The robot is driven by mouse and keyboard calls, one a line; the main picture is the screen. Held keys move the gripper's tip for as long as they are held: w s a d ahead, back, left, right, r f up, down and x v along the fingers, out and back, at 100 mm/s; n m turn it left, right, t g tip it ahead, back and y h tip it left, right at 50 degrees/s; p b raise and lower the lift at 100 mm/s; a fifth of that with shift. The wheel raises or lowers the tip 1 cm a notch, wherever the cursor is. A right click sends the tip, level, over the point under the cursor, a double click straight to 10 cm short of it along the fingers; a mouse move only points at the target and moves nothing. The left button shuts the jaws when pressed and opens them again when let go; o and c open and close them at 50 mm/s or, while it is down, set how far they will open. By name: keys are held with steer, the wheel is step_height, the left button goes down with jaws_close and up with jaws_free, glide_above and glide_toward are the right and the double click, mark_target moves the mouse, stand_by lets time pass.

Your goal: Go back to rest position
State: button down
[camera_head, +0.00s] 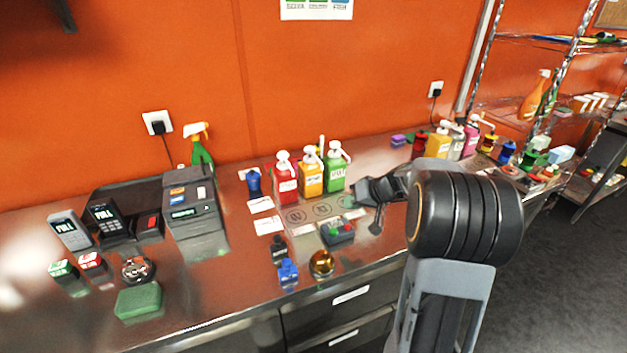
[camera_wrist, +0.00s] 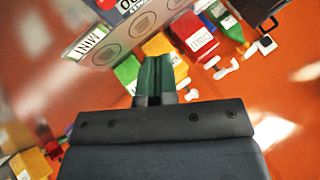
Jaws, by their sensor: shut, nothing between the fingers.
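My gripper (camera_head: 366,196) is over the steel counter (camera_head: 230,270), just right of the three pump bottles, with my arm reaching in from the right front. In the wrist view the two fingers (camera_wrist: 155,82) are together with nothing between them. The red bottle (camera_head: 285,180), the orange bottle (camera_head: 311,175) and the green bottle (camera_head: 336,170) stand upright in a row by the wall. The fingertips look close to the right end of a plate with round marks (camera_head: 322,211) in front of the bottles. I cannot tell whether they touch it.
A button box (camera_head: 337,232), a gold round object (camera_head: 321,264) and a blue bottle (camera_head: 288,272) stand in front of the plate. More bottles (camera_head: 438,143) crowd the right, near a wire shelf (camera_head: 520,103).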

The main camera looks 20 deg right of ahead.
steer(key=s+a+f+m+g+h, duration=0.2)
steer(key=s+f+m+g, duration=0.15)
steer(key=s, duration=0.55)
steer(key=s+a+r+n+h, duration=0.2)
steer(key=s+a+r, duration=0.1)
steer(key=s+a, duration=0.2)
steer(key=s+a+r+n+h, duration=0.2)
steer(key=s+a+r, duration=0.1)
steer(key=s, duration=0.5)
steer(key=shift+s+a+r, duration=0.15)
steer(key=shift+a+r, duration=0.1)
steer(key=shift+a, duration=0.6)
steer(key=shift+d+t, duration=0.15)
steer(key=shift+t, duration=0.1)
